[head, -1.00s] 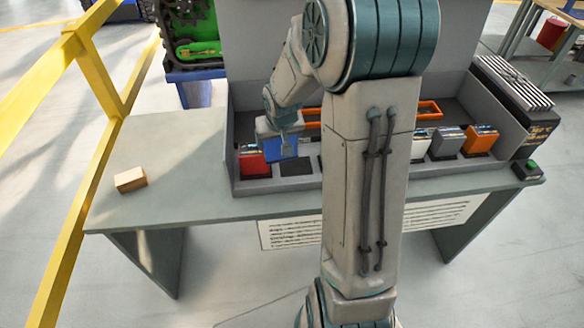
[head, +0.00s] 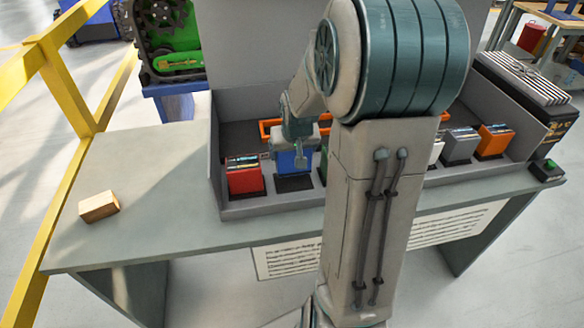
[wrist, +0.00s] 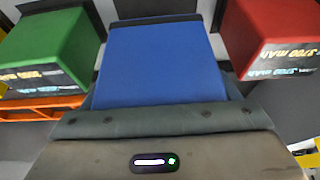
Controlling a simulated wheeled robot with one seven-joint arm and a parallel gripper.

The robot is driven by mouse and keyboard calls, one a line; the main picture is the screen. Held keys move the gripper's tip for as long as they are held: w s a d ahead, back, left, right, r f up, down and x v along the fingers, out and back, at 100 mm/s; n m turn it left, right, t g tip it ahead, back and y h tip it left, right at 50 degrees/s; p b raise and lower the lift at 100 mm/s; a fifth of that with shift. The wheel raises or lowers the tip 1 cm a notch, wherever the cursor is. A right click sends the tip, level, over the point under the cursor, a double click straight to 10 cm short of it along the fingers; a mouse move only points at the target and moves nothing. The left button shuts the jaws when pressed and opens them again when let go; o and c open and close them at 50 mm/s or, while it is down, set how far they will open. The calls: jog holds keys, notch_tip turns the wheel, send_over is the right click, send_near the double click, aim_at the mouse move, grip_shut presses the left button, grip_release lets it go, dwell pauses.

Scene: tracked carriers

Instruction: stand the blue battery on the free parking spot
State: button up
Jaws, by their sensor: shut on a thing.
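The blue battery (head: 289,161) is held upright by my gripper (head: 296,146); it also fills the middle of the wrist view (wrist: 163,62). The fingers are shut on it. A dark, bare parking spot (head: 294,184) shows just below the battery, between the red battery (head: 244,178) and the mostly hidden green battery (head: 323,160). Whether the blue battery touches the spot or hangs slightly above it, I cannot tell. In the wrist view, the green battery (wrist: 48,45) is at left and the red battery (wrist: 272,38) at right.
White (head: 437,148), grey (head: 459,146) and orange (head: 495,141) batteries stand farther right. An orange frame (head: 268,130) lies behind the row. The grey tray wall (head: 262,210) runs in front. A wooden block (head: 98,206) sits on the open left tabletop. My arm hides the row's middle.

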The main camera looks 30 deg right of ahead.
aim_at(293, 163)
jog(key=shift+f+b, duration=0.3)
jog(key=shift+f, duration=2.05)
jog(key=shift+f, duration=0.15)
jog(key=o, duration=1.5)
jog(key=shift+r, duration=0.45)
jog(key=p+v, duration=0.2)
jog(key=v, duration=0.9)
jog(key=s+a+r+n, duration=0.1)
jog(key=s+a, duration=0.3)
jog(key=s, duration=0.1)
jog(key=s+a+r+n+g, duration=0.1)
jog(key=s+a, duration=0.3)
jog(key=s, duration=0.1)
jog(key=s+a+r+n+y, duration=0.1)
jog(key=s+a, duration=0.4)
jog(key=shift+s+r, duration=0.2)
jog(key=shift+r, duration=0.15)
